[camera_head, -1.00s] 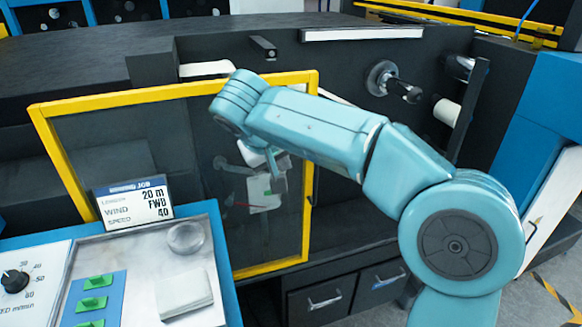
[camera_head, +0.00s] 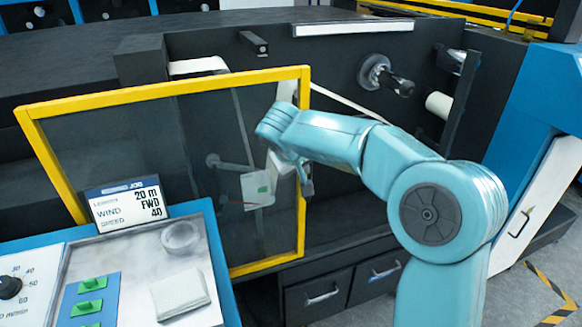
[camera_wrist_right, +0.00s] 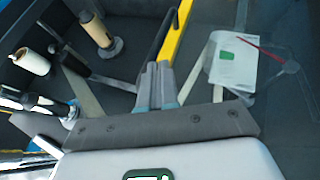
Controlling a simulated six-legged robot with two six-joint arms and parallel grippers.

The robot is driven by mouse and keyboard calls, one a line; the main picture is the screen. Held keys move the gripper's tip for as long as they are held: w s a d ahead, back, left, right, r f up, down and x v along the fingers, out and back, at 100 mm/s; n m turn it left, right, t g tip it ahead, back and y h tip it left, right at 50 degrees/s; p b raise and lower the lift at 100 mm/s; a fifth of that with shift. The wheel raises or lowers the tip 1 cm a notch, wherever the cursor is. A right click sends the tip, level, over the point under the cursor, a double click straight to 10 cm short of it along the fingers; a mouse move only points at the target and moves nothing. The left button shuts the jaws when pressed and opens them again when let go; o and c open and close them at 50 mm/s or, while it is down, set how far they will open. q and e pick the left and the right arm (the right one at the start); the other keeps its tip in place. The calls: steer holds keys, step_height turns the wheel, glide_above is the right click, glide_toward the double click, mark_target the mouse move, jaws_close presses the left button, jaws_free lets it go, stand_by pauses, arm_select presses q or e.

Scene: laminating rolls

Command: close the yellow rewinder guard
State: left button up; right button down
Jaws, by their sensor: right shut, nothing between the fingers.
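The yellow rewinder guard (camera_head: 170,88) is a clear pane in a yellow frame. It stands in front of the left part of the dark machine, leaving the spindles on the right uncovered. My right gripper (camera_head: 307,188) is shut and empty at the frame's right upright bar. In the right wrist view, its closed fingers (camera_wrist_right: 158,78) point at the guard's yellow bar (camera_wrist_right: 179,35) with its black edge strip. I cannot tell whether they touch. My left gripper is out of view.
A spindle (camera_head: 376,76) and a white roll (camera_head: 438,105) sit right of the guard. The control desk (camera_head: 135,260) stands at front left with a job display (camera_head: 125,205), a clear ring and a pad. Drawers (camera_head: 322,297) lie below the opening.

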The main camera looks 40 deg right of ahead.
steer(key=shift+w+d, duration=0.1)
steer(key=shift+w, duration=0.05)
